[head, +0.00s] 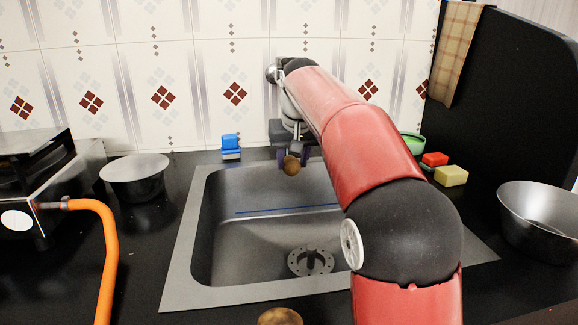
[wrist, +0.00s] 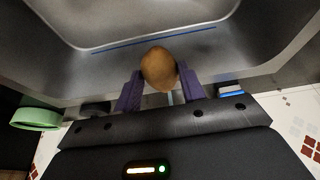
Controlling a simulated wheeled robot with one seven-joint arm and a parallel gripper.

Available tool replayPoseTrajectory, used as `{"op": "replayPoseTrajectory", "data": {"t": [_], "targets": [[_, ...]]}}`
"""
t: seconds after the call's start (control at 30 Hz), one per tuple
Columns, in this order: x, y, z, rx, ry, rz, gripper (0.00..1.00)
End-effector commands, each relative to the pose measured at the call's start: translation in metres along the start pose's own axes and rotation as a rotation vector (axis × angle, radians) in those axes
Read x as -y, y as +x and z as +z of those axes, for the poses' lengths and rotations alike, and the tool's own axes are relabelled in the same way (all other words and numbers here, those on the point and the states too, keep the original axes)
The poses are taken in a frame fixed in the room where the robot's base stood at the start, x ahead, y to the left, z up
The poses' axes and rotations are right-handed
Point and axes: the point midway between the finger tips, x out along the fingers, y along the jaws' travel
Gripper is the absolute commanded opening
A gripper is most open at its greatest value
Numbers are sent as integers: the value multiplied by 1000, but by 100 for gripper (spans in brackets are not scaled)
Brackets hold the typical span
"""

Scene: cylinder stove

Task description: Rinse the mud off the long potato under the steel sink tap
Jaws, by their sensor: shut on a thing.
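A brown potato (head: 291,165) is held between the purple fingers of my gripper (head: 292,155), over the back part of the steel sink (head: 190,240). The wrist view shows the potato (wrist: 158,66) sticking out past the fingertips of my gripper (wrist: 160,85), which is shut on it. Its visible end looks brown, with slightly darker patches; I cannot tell how much mud is on it. A second brown, rounded potato (head: 280,317) is partly cut off at the bottom edge of the head view. I cannot make out the tap; my arm covers much of the area behind the sink.
A blue-and-white item (head: 231,147) stands behind the sink. A metal bowl (head: 135,177) and a stove with an orange hose (head: 108,250) are left. A green bowl (head: 413,141), red and yellow blocks (head: 451,175) and a large steel bowl (head: 540,215) are right. The basin is empty around its drain (head: 310,262).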

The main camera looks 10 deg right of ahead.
Motion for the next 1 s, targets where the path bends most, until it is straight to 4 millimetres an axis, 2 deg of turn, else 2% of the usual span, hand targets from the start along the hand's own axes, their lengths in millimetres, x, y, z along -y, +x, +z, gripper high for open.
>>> {"op": "replayPoseTrajectory", "data": {"t": [0.37,1.0], "targets": [[7,-2,4,-1,1,0,22],[-3,1,-2,-1,0,0,22]]}}
